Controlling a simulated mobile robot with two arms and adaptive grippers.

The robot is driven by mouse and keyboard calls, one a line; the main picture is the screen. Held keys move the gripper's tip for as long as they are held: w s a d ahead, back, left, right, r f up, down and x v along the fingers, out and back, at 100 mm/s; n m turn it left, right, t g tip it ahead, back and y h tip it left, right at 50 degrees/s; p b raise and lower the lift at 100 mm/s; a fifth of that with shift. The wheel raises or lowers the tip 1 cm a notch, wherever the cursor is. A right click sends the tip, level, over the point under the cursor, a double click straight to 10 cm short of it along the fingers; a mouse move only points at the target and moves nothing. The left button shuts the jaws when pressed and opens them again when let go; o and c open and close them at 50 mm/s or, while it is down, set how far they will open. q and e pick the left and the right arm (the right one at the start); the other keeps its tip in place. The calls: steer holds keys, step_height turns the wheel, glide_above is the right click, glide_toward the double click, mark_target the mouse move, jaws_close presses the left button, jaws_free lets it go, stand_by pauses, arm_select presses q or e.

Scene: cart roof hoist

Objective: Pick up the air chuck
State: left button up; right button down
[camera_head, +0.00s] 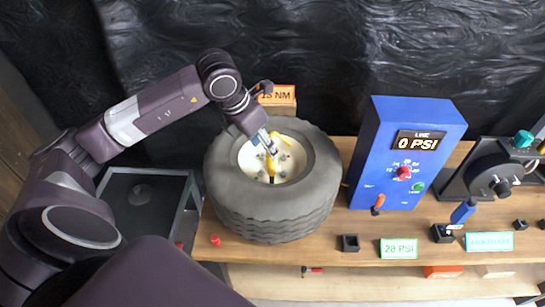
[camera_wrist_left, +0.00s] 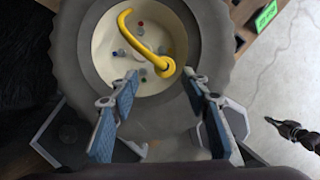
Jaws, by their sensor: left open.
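A yellow curved piece (camera_wrist_left: 141,48) with a rounded, ring-like end stands in the cream wheel hub; it also shows in the head view (camera_head: 271,168). I cannot tell for sure whether it is the air chuck. My left gripper (camera_head: 270,148) is above the hub, partly covering the piece. In the left wrist view my left gripper (camera_wrist_left: 161,80) is open and empty, with the piece's ring end between and just beyond its fingertips. I cannot tell whether they touch. My right gripper is not in view.
The hub belongs to a thick black tire (camera_head: 260,219) lying on the wooden bench (camera_head: 310,250). A blue box (camera_head: 378,150) reading "0 PSI" stands right of it. A blue-handled tool (camera_head: 462,213) is at the right. A dark tray (camera_head: 150,178) is left of the tire.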

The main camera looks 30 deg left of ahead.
mark_target(272, 162)
arm_select(q)
steer(key=p+x, duration=0.1)
steer(key=x, duration=0.1)
steer(key=d+p+x, duration=0.1)
steer(key=x, duration=0.1)
steer(key=shift+w+r, duration=0.15)
steer(key=shift+w+f, duration=0.2)
steer(key=shift+f, duration=0.45)
steer(key=c, duration=0.9)
jaws_close()
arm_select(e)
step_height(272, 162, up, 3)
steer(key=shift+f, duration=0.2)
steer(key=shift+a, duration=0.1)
